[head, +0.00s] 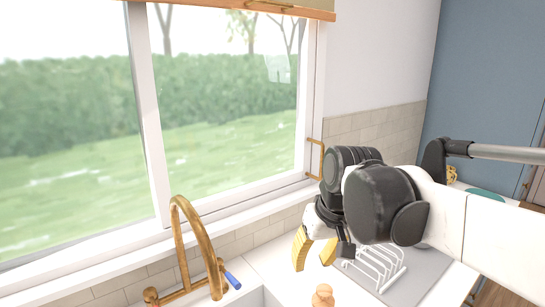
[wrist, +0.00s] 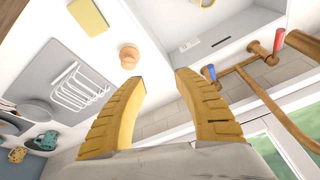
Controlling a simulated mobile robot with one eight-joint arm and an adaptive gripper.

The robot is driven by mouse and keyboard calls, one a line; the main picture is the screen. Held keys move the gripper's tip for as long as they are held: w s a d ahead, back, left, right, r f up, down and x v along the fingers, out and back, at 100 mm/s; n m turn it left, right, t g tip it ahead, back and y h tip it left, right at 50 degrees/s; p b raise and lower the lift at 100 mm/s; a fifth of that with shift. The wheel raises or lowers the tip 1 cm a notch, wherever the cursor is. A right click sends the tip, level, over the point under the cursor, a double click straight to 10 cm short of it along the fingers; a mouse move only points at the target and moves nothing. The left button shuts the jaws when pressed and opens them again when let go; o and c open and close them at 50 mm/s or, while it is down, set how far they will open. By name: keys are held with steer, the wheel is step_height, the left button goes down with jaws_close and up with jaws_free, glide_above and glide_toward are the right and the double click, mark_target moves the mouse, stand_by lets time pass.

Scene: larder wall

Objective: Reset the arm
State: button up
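My gripper (head: 313,256) hangs over the counter in front of the window, its yellow fingers pointing down. In the wrist view my gripper (wrist: 160,82) has its two fingers spread apart, with nothing between them. It is open and empty. My arm comes in from the right in the head view and hides part of the counter and wall behind it.
A brass tap (head: 182,245) stands left of my gripper by the sink (wrist: 222,38). A white dish rack (head: 375,267) on a grey mat (head: 425,273) is to the right. A small wooden object (head: 323,296) stands nearer. A yellow block (wrist: 88,15) lies on the counter.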

steer(key=s+d+f+m+t+b, duration=0.1)
steer(key=s+d+f+t, duration=0.1)
steer(key=s+d+f, duration=0.2)
steer(key=s+d+f+m+t+h, duration=0.1)
steer(key=s+d+f, duration=0.3)
steer(key=s, duration=0.5)
steer(key=d+m+t, duration=0.1)
steer(key=d, duration=0.1)
steer(key=shift+s+d+f+h+b, duration=0.3)
steer(key=shift+b, duration=0.05)
